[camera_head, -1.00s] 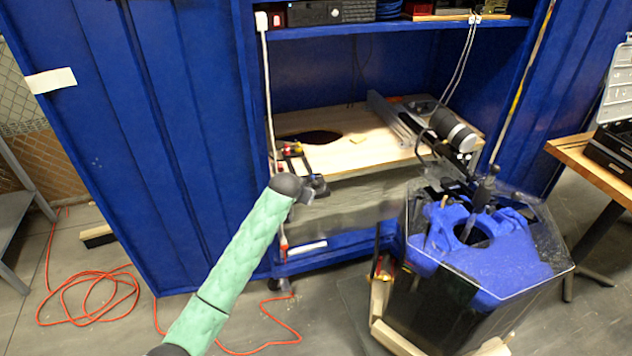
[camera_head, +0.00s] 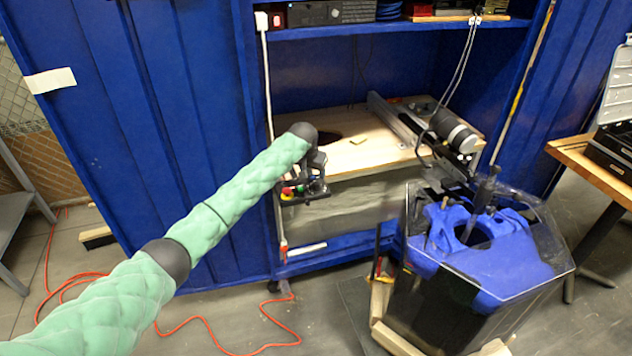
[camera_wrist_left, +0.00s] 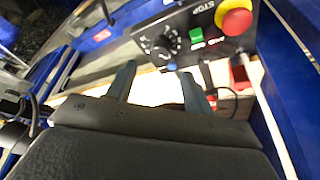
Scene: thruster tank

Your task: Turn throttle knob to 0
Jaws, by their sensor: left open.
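The throttle knob (camera_wrist_left: 162,46) is a black dial with pale scale marks on a black control box (camera_wrist_left: 228,48). The box also carries a green button (camera_wrist_left: 196,34) and a red mushroom stop button (camera_wrist_left: 236,20). My left gripper (camera_wrist_left: 158,70) is open, with its two fingers apart and pointing at the box just short of the knob. I cannot tell whether a fingertip touches anything. In the head view, my left gripper (camera_head: 314,188) is at the box by the front left edge of the workbench, and the knob is hidden there. My right gripper is not in view.
The wooden workbench (camera_head: 375,157) sits inside a blue cabinet (camera_head: 190,120). A clear tank (camera_head: 470,300) with a blue frame stands in front at right. A grey-black thruster cylinder (camera_head: 452,130) is at the bench's right. A red cord (camera_head: 215,340) lies on the floor.

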